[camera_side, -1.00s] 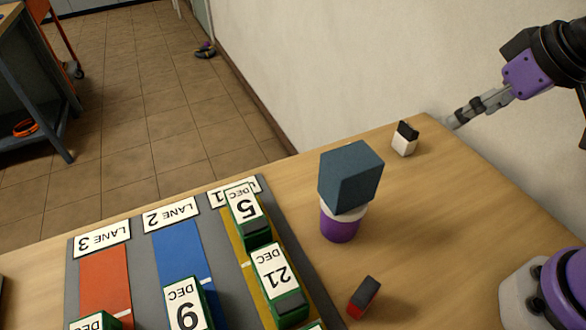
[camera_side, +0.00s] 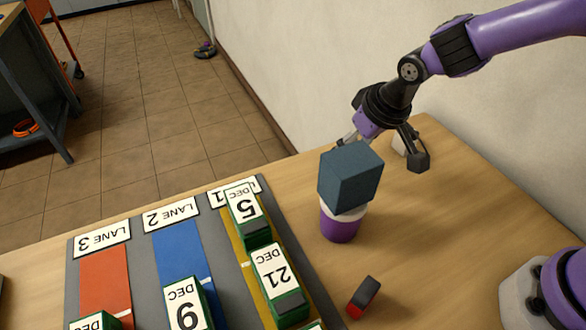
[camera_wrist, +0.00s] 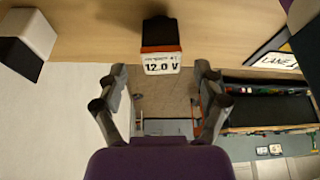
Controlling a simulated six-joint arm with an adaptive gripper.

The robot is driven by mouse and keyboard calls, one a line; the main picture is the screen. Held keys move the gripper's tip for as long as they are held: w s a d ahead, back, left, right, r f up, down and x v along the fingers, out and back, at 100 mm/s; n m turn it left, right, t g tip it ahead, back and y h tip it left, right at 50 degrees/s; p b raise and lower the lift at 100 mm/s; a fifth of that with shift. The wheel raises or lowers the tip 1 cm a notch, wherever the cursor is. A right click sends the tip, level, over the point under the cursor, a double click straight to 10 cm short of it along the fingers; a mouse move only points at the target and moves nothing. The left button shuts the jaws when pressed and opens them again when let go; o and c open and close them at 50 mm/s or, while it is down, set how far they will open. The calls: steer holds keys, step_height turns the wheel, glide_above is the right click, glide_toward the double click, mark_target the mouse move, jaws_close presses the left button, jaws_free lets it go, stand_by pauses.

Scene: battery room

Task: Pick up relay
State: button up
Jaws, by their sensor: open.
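Nothing in view is labelled as a relay, so I cannot tell for sure which thing it is. My gripper's fingers are spread and empty, above the table between that block and a blue-grey cube (camera_side: 350,176). The cube sits on a purple and white cup (camera_side: 341,228). In the wrist view, my open fingers (camera_wrist: 160,88) hold nothing.
A small red and black block (camera_side: 364,297) lies at the front. A black and orange block labelled 12.0 V (camera_wrist: 161,62) shows in the wrist view. The lane board (camera_side: 225,290) with dated green blocks (camera_side: 277,283) is at left.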

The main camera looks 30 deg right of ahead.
steer(key=x, duration=0.4)
steer(key=shift+s+f, duration=0.15)
steer(key=c, duration=1.3)
